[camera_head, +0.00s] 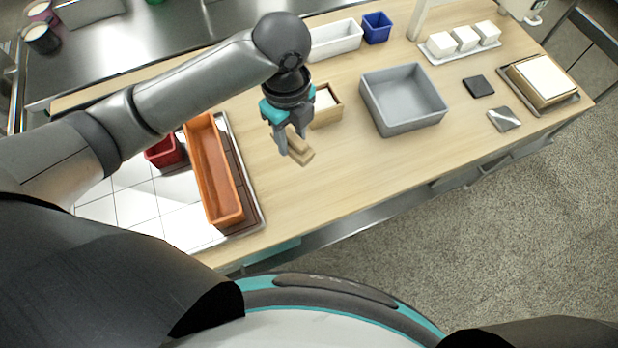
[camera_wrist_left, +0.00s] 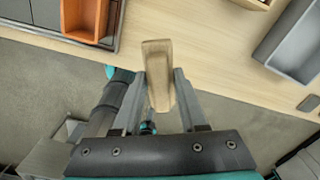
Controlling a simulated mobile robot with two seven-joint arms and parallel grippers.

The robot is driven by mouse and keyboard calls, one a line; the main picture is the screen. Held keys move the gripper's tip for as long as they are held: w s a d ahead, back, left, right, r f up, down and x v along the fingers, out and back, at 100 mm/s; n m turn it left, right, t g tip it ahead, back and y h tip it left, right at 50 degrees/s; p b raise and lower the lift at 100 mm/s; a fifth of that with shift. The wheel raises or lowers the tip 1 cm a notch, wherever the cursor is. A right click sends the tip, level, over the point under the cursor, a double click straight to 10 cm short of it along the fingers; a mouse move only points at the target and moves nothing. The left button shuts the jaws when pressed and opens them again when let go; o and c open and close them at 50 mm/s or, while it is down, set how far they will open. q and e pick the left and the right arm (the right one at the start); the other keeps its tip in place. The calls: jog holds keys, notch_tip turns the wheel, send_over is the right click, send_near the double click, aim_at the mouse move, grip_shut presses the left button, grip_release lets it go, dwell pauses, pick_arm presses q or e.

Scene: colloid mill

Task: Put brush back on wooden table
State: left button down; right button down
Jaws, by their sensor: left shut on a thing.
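My left gripper (camera_head: 287,140) is shut on a light wooden block-like piece, which looks like the brush (camera_head: 300,153), and holds it above the wooden table (camera_head: 345,170). The brush also shows between the fingers of the left gripper (camera_wrist_left: 160,95) in the left wrist view, with its wooden body (camera_wrist_left: 157,60) pointing up the picture. Its bristles cannot be made out. In the head view the gripper hangs over the table between the orange bin and the grey bin. My right gripper is not in view.
An orange bin (camera_head: 232,214) stands on a tray to the left, beside a red container (camera_head: 160,153). A wooden box (camera_head: 327,116) stands just behind the gripper. A grey bin (camera_head: 408,128) stands to the right. The table's front middle is clear.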

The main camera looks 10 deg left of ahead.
pick_arm(q)
notch_tip(320, 180, down, 14)
jog(key=shift+s+a+b, duration=0.1)
jog(key=shift+s+b, duration=0.05)
jog(key=shift+b, duration=1.05)
jog(key=shift+f+b, duration=0.5)
jog(key=shift+f, duration=1.9)
jog(key=shift+f, duration=0.15)
jog(key=shift+c, duration=2.3)
grip_release()
notch_tip(320, 180, up, 12)
jog(key=p, duration=0.2)
jog(key=shift+r+p, duration=0.2)
jog(key=shift+p, duration=0.1)
